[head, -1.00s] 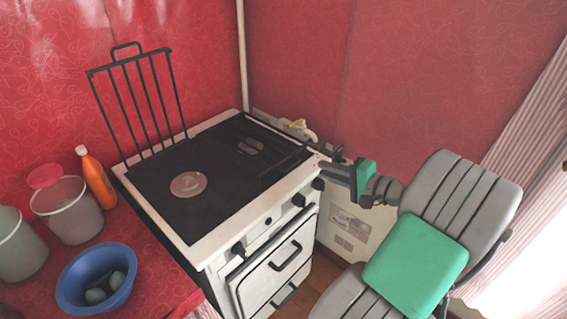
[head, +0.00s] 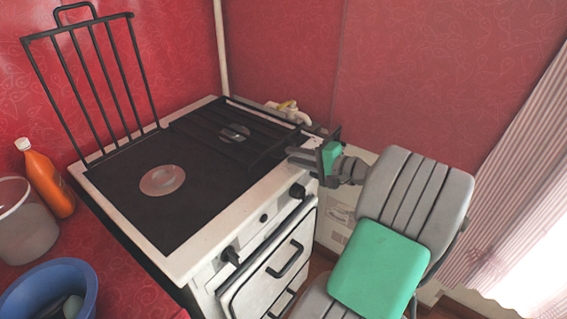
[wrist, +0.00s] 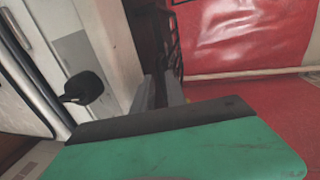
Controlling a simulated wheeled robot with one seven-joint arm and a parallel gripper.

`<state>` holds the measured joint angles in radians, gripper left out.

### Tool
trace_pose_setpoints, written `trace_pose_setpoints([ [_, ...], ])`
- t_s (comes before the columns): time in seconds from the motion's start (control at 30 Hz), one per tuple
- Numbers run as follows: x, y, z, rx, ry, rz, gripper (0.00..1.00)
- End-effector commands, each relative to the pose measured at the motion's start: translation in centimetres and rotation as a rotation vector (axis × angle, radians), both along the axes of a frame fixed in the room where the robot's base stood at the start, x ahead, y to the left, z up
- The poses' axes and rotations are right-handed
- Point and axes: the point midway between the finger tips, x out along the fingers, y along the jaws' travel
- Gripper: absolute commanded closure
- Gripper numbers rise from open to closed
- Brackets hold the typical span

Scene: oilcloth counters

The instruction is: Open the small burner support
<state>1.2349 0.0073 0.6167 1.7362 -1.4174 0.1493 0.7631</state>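The small burner support (head: 212,133) is a dark barred grate lying flat over the right part of the black hob, above the small burner (head: 234,133). The matching large support (head: 95,85) stands upright at the left, behind the bare large burner (head: 162,180). My gripper (head: 297,157) is at the right front corner of the white stove (head: 190,255), close to the support's right end. In the wrist view its two grey fingers (wrist: 159,92) show a narrow gap between them, with dark bars (wrist: 172,45) beyond. I cannot tell whether they touch the support.
Stove knobs (head: 297,191) stick out below my gripper; one also shows in the wrist view (wrist: 82,88). An orange bottle (head: 48,180), a pale bucket (head: 25,225) and a blue bowl (head: 50,290) stand on the red counter at left. A yellow-handled valve (head: 288,107) is behind the stove.

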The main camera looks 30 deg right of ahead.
Motion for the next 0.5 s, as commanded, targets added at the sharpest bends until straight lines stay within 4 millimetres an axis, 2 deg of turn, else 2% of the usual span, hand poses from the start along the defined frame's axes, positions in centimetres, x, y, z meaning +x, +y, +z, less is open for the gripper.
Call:
trace_pose_setpoints([
  [0.1,2.3,1.0,-0.4,0.002,0.001,0.007,0.83],
  [0.2,3.4,1.3,-0.6,0.004,0.000,0.003,0.83],
  [0.5,3.9,1.4,-0.7,0.004,0.001,-0.001,0.83],
])
